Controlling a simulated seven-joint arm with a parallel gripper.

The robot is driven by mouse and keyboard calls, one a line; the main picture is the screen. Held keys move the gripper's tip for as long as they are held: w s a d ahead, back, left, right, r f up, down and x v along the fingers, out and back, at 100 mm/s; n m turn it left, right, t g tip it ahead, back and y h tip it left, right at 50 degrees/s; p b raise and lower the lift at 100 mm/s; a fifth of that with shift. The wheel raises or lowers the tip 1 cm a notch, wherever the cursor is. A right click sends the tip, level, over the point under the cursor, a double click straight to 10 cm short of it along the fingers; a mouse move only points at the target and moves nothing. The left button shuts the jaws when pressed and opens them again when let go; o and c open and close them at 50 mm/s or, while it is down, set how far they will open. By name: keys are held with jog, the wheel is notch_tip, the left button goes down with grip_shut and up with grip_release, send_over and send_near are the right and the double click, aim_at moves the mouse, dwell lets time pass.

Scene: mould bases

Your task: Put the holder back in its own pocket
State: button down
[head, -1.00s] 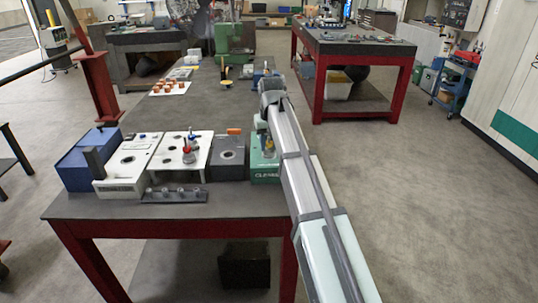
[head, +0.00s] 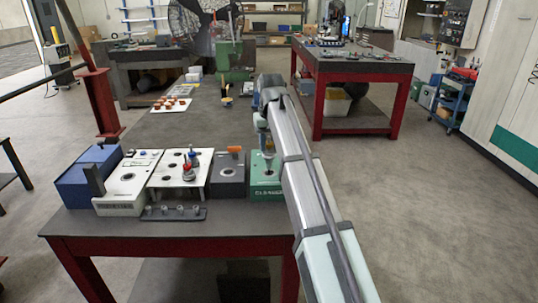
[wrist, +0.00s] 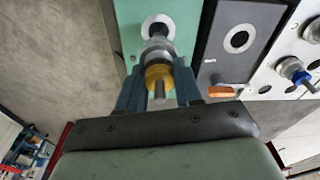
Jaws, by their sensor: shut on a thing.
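My gripper (wrist: 158,92) is shut on the holder (wrist: 158,76), a grey metal piece with a yellow ring. In the wrist view its far end lines up with the light-ringed pocket (wrist: 150,22) of the green block (wrist: 183,22) and partly covers it. In the head view my gripper (head: 262,128) holds the holder (head: 268,160) roughly upright over the green block (head: 267,190). I cannot tell whether its tip enters the pocket.
Left of the green block stand a dark block (head: 228,182) with a pocket and an orange piece, a white base (head: 168,178) with holders, a white box (head: 122,192) and a blue box (head: 78,185). A low rack (head: 173,214) lies in front.

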notch_tip(320, 180, up, 2)
jog(key=shift+r, duration=0.2)
jog(key=shift+a+r, duration=0.25)
jog(key=shift+r, duration=0.05)
jog(key=w+a+r+n, duration=0.1)
jog(key=w+a, duration=0.4)
jog(key=a, duration=0.4)
jog(key=w+a+r+n, duration=0.15)
jog(key=w+a, duration=0.25)
jog(key=a, duration=0.5)
jog(key=w+a+r+n, duration=0.1)
jog(key=w+a+n, duration=0.1)
jog(key=w+a, duration=0.5)
notch_tip(320, 180, down, 12)
jog(key=s+a, duration=0.2)
jog(key=shift+f+y, duration=0.25)
jog(key=shift+y, duration=0.05)
jog(key=c, duration=0.7)
grip_release()
